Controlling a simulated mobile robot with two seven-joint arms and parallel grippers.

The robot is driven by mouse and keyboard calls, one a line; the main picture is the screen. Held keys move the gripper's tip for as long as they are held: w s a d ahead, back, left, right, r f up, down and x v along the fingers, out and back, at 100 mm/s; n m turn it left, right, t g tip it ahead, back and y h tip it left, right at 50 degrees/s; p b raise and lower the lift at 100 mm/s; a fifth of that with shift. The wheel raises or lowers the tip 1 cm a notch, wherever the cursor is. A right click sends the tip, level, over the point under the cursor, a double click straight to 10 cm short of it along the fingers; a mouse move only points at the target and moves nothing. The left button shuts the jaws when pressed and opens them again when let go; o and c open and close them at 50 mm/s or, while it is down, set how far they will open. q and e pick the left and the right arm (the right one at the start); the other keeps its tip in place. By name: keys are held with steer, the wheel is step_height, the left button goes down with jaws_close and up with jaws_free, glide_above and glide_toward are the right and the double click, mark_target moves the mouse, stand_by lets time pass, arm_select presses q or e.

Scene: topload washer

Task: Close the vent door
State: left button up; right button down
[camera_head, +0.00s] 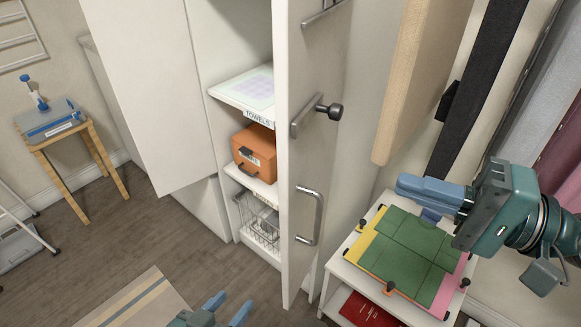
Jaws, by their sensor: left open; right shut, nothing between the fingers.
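No part is clearly marked as a vent door. A tall white door (308,165) with a bar handle (309,215) and a dark round knob (335,112) stands open, swung out at the right side of a white cabinet. My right gripper (404,187) is shut and empty, pointing left above a small white table, to the right of the door and apart from it. My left gripper (228,308) is open and empty at the bottom edge, low in front of the cabinet; most of it is out of frame.
The cabinet shelf labelled towels (240,93) is above an orange box (255,150) and a wire basket (258,219). A green board (405,250) lies on the white table (345,270). A wooden stool (68,150) stands left. The floor at left centre is mostly free.

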steer(key=p, duration=0.5)
glide_toward(290, 148)
steer(key=x, duration=0.6)
steer(key=shift+a+r, duration=0.1)
arm_select(q)
steer(key=shift+s+d+r+m+g, duration=0.1)
steer(key=shift+d+r+m+g, duration=0.1)
steer(key=shift+r, duration=0.3)
steer(key=shift+d+r+m+g, duration=0.1)
steer(key=shift+r+g, duration=0.1)
steer(key=shift+r, duration=0.3)
arm_select(e)
steer(key=shift+w+a, duration=0.2)
steer(key=shift+a, duration=0.15)
arm_select(q)
steer(key=shift+a+r+p, duration=0.1)
steer(key=shift+r+p, duration=0.1)
steer(key=shift+p, duration=0.1)
